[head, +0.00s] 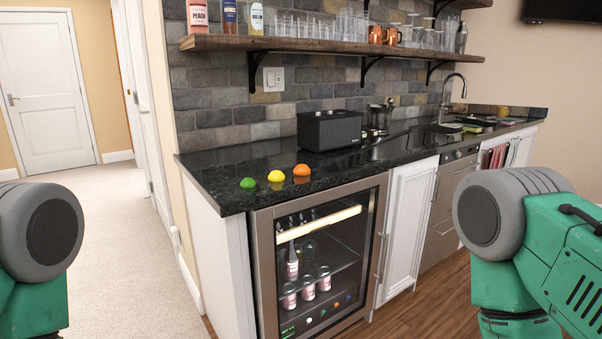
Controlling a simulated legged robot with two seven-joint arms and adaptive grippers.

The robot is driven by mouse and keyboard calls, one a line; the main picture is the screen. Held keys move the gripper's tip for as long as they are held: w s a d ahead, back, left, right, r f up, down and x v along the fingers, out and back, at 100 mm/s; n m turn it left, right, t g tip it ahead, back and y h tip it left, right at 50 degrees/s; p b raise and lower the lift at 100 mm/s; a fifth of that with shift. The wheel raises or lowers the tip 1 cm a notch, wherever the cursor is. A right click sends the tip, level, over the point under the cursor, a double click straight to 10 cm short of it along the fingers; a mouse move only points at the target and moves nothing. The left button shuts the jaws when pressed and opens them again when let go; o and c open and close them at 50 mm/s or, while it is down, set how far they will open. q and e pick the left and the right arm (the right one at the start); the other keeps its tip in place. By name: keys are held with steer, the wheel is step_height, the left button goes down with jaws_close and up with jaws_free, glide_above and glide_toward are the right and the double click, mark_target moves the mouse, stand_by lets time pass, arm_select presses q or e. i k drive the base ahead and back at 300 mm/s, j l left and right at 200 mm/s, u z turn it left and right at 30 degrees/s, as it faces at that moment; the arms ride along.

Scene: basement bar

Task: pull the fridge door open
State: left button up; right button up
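The fridge (319,265) stands under the black counter, with a steel-framed glass door that looks shut. Its vertical bar handle (383,258) is on the right side of the door. Through the glass I see a lit shelf, a bottle and several pink cans. My green and grey arms show at the left and right edges of the head view, both apart from the fridge. Neither gripper is in the picture.
A green, a yellow and an orange fruit (302,170) lie on the black counter (225,191), near a black box (329,129). A white cabinet (409,227) adjoins the fridge on the right. Wood floor (431,301) in front is clear. A shelf (290,44) with glasses hangs above.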

mark_target(263, 221)
steer(key=i+l+z, duration=0.3)
steer(key=i+z, duration=0.1)
steer(key=z, duration=0.15)
steer(key=i+l+z, duration=0.3)
steer(key=i+z, duration=0.3)
steer(key=i, duration=0.15)
steer(key=i+u, duration=0.2)
steer(key=i, duration=0.25)
steer(key=i+l+u, duration=0.2)
steer(key=i, duration=0.25)
